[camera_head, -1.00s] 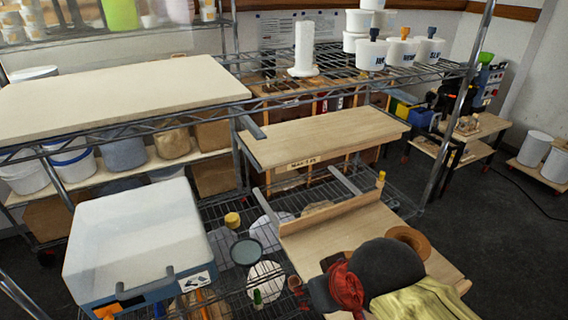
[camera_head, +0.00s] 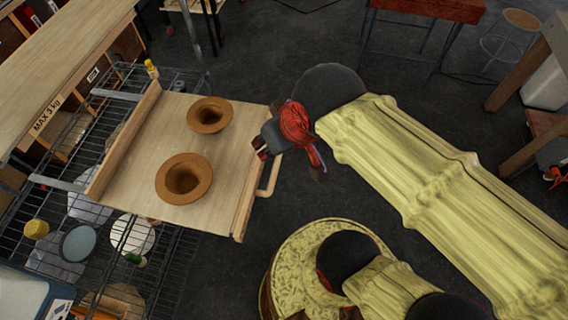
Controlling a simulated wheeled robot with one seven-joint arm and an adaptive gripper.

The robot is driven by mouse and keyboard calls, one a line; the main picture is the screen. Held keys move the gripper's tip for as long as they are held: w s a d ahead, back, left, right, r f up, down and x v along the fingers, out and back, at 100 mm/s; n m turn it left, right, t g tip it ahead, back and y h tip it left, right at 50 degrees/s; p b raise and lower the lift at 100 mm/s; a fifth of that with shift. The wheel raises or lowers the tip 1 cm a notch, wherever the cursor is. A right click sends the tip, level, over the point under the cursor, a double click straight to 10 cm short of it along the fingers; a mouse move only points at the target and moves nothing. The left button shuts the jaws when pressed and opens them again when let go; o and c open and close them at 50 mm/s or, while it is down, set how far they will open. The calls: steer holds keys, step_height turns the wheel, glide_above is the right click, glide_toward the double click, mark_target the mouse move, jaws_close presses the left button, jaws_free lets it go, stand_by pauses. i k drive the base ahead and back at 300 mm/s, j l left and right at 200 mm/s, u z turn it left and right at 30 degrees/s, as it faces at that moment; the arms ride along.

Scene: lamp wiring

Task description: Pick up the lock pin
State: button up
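A small yellow-topped piece (camera_head: 151,68) stands upright at the far left corner of the wooden pull-out tray (camera_head: 232,190). It may be the lock pin, but it is too small to tell for sure. My gripper (camera_head: 262,150), with a red-wrapped wrist, is over the tray's right edge near its handle. It is well to the right of the yellow piece and apart from it. The fingers are small and partly hidden, so I cannot see whether they are open. Nothing clearly shows in them.
Two brown flared pieces (camera_head: 209,115) with hollow middles sit on the tray. A wooden shelf board (camera_head: 62,75) marked with a weight limit is at the left. Wire racks (camera_head: 175,255) with yellow and green items lie below. A red-topped table (camera_head: 425,8) stands at the back. Dark floor is open beyond.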

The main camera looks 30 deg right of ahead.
mark_target(148, 63)
steer(key=i+j, duration=0.1)
steer(key=j, duration=0.25)
steer(key=i+j, duration=0.1)
steer(key=j, duration=0.25)
steer(key=l+u, duration=0.5)
steer(key=l, duration=0.9)
steer(key=i+l+u, duration=0.1)
steer(key=l, duration=0.3)
steer(key=i+l+u, duration=0.1)
steer(key=l, duration=0.3)
steer(key=i+l, duration=0.15)
steer(key=l, duration=0.25)
steer(key=i+l+u, duration=0.15)
steer(key=l, duration=0.3)
steer(key=l+u, duration=0.1)
steer(key=l, duration=0.3)
steer(key=i, duration=0.4)
